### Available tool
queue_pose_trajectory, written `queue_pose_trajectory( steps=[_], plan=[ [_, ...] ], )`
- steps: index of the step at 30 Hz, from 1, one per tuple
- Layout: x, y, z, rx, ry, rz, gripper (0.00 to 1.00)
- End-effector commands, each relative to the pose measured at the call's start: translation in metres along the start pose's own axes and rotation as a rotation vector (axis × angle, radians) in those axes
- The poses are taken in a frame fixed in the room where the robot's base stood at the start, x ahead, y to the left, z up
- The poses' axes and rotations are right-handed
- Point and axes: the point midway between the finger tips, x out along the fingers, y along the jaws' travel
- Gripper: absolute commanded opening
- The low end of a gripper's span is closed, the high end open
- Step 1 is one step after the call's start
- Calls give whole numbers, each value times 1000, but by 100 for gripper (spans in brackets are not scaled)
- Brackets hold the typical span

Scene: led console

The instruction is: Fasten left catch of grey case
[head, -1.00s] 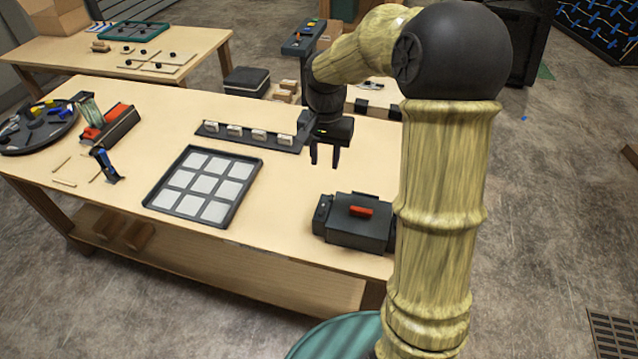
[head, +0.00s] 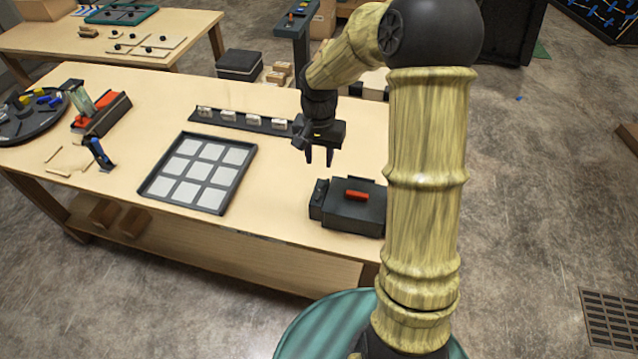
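The grey case (head: 345,216) is a dark grey box with a red handle (head: 356,195) on its lid. It stands near the front edge of the workbench, just left of my arm, which covers its right end. The lid looks down. A small dark block on its left end (head: 318,198) may be the left catch; its position is too small to tell. My gripper (head: 319,160) points down with its two fingers apart and nothing between them. It hangs above and behind the left part of the case, apart from it.
A dark tray with pale squares (head: 240,180) lies left of the case. A dark rail with several white blocks (head: 252,123) lies behind it. A red-topped device (head: 104,113), a blue clamp-like tool (head: 98,153) and a round tray (head: 42,132) are further left. Bare wood lies between tray and case.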

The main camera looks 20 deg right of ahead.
Motion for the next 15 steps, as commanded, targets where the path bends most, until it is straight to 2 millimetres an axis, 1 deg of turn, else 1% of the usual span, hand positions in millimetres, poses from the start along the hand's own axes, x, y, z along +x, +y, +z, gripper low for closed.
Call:
queue_pose_trajectory(
  steps=[1, 3, 15],
  plan=[
    [9, 0, 0, 1, -5, 2, 34],
    [22, 0, 1, -1, -5, 2, 34],
    [91, 0, 1, 0, -3, 0, 34]
  ],
)
